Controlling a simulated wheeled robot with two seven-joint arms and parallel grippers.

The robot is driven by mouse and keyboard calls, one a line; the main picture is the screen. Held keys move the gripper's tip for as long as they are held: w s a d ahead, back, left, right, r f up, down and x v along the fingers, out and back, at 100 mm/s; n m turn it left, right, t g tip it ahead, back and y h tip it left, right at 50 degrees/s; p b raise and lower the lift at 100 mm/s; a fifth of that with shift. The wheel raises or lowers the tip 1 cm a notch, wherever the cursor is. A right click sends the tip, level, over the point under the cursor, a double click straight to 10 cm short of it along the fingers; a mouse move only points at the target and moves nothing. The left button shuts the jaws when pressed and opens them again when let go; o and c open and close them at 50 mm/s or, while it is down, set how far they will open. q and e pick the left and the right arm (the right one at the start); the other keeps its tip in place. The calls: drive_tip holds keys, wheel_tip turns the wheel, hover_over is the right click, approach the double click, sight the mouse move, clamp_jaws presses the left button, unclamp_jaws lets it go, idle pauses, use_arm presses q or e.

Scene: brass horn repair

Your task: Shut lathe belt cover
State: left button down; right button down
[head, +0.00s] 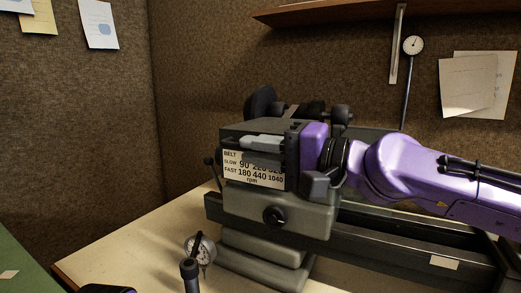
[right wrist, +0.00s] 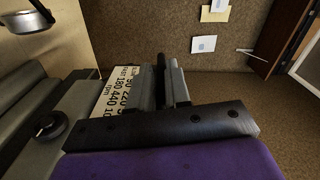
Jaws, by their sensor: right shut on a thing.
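The lathe (head: 275,215) stands on the bench, with a grey headstock and a front knob. Its belt cover (head: 229,131) is the dark upper part, above the white BELT speed plate (head: 240,175); whether it is fully down I cannot tell. My right gripper (head: 262,142) reaches in from the right across the cover's front, just above the plate. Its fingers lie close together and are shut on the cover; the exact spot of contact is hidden. In the right wrist view the two fingers (right wrist: 170,85) point away beside the speed plate (right wrist: 122,90).
A dial gauge (head: 200,248) stands on the bench front left of the lathe, behind a dark upright rod (head: 190,270). A wooden shelf (head: 340,12) and a hanging dial tool (head: 413,45) are on the brown wall. The bench left of the lathe (head: 130,250) is clear.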

drive_tip(key=shift+w, duration=0.1)
drive_tip(key=c, duration=1.2)
unclamp_jaws()
drive_tip(key=shift+o, duration=0.2)
drive_tip(key=shift+w+a+f, duration=0.1)
drive_tip(key=shift+w+f, duration=0.05)
drive_tip(key=shift+w, duration=0.15)
drive_tip(key=shift+s+d, duration=0.25)
drive_tip(key=v, duration=1)
drive_tip(key=shift+w+b, duration=0.15)
drive_tip(key=shift+b, duration=0.25)
drive_tip(key=shift+d, duration=0.1)
